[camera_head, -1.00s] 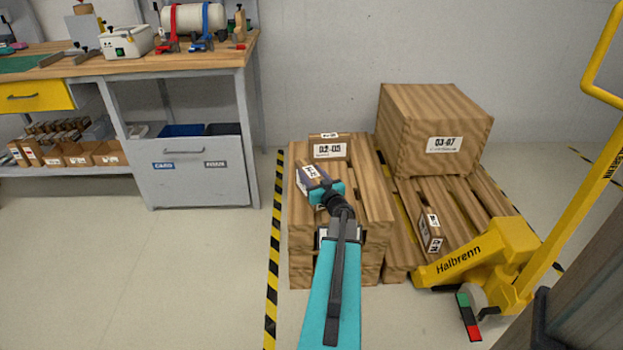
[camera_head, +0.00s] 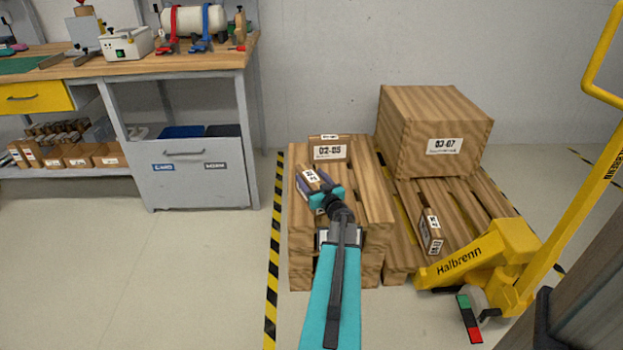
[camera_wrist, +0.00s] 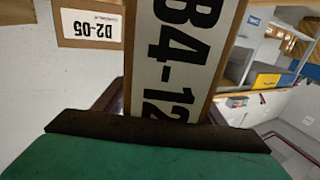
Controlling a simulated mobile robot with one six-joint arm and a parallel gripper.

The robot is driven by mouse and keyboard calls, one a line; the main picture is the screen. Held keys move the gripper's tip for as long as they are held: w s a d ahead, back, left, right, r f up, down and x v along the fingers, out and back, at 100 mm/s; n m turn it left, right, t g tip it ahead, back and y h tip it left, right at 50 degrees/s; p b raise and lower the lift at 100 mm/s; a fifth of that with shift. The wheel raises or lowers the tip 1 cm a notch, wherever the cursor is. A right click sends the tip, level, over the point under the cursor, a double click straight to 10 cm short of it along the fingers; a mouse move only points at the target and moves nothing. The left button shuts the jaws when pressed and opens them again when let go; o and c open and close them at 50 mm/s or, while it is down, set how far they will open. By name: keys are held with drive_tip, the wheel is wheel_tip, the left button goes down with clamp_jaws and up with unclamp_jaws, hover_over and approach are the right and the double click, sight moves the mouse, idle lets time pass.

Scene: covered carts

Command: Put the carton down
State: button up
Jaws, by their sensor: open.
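The brown carton (camera_head: 303,188) with a white label is over the left pallet stack (camera_head: 375,210), near its left edge. It appears to rest on the top boards, but my gripper hides its base. My gripper (camera_head: 322,192) is open, with its fingers still beside the carton at its near end. In the wrist view the carton's label (camera_wrist: 178,60), reading B4-12, fills the middle, just beyond the dark finger edge (camera_wrist: 155,130) of my gripper.
A large crate marked 03-07 (camera_head: 415,140) and a small carton (camera_head: 431,235) sit on the right pallet. A yellow pallet jack (camera_head: 480,258) stands at right, a workbench (camera_head: 200,65) at left. Floor at left is clear.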

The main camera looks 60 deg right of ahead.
drive_tip(key=shift+r, duration=0.15)
drive_tip(key=p+v, duration=0.1)
drive_tip(key=v, duration=1.1)
drive_tip(key=shift+p, duration=0.35)
idle(0.5)
